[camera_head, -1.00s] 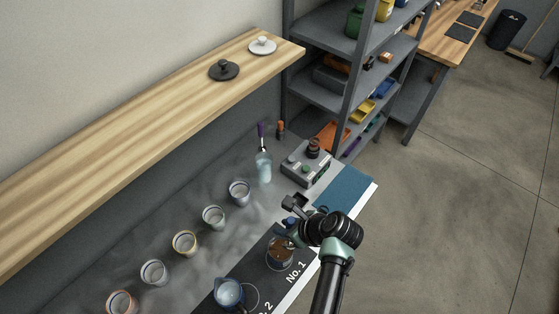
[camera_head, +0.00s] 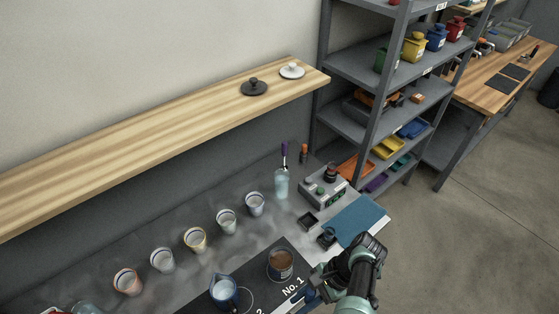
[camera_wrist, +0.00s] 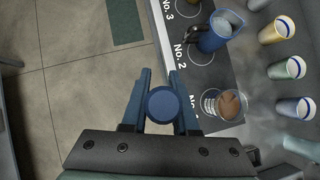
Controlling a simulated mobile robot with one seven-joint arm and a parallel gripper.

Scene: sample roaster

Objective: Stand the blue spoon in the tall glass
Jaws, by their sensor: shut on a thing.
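My gripper (camera_wrist: 160,84) is shut on the blue spoon (camera_wrist: 163,104), of which only a round blue end shows between the fingers in the wrist view. The rest of the spoon is hidden. In the head view my gripper (camera_head: 310,296) is at the bottom, near the counter's front edge and in front of the brown-filled glass (camera_head: 280,265). The tall glass (camera_head: 281,186) is pale teal and stands upright at the back of the counter, left of the grey device. A purple-handled utensil (camera_head: 284,150) stands in it.
A row of several coloured-rim cups (camera_head: 195,239) runs left from the tall glass. A blue jug (camera_head: 223,291) stands on the black numbered mat. A grey device (camera_head: 327,187) and a blue mat (camera_head: 360,219) are at right. A wooden shelf (camera_head: 150,150) overhangs the back.

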